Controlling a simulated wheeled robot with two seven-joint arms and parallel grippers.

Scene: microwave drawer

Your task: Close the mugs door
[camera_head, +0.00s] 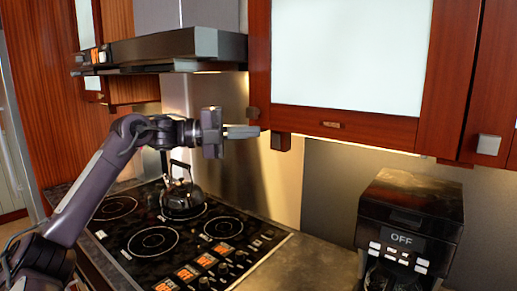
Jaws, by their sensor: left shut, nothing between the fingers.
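A wall cabinet with a wooden frame and a pale glass door (350,55) is at the upper right. Its door looks flush with the frame, and no mugs can be made out behind the glass. My left gripper (257,131) is shut and empty. Its fingertips are at the lower left corner of this cabinet; I cannot tell whether they touch it. My right gripper is not in view.
A cooktop (160,240) with a kettle (183,193) on it lies below my left arm. A range hood (165,50) hangs above. A black coffee machine (410,220) stands on the counter at the right. Another cabinet door (492,100) is at the right edge.

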